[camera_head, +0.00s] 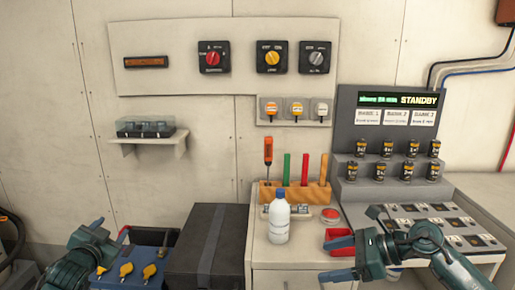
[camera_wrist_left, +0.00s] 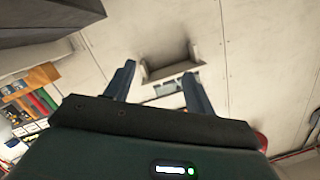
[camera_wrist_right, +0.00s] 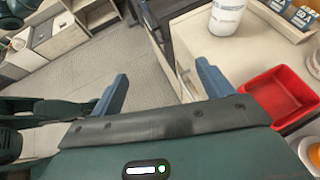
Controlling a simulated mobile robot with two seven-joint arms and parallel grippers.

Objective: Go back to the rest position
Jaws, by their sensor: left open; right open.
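My left gripper (camera_head: 110,232) is at the lower left in the head view, beside the blue box with yellow keys. Its fingers stand apart with nothing between them in the left wrist view (camera_wrist_left: 160,88). My right gripper (camera_head: 338,260) is at the lower right, in front of the red tray (camera_head: 338,236). Its fingers are apart and empty in the right wrist view (camera_wrist_right: 162,82), with floor and the cabinet side beyond them. The red tray (camera_wrist_right: 282,94) is to the right of those fingers.
A white bottle (camera_head: 279,222) and a wooden tool rack (camera_head: 272,192) stand on the counter. A dark case (camera_head: 205,245) and a blue box (camera_head: 130,263) are left of it. The battery panel (camera_head: 390,165) stands at the right. A shelf (camera_head: 150,141) juts from the wall.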

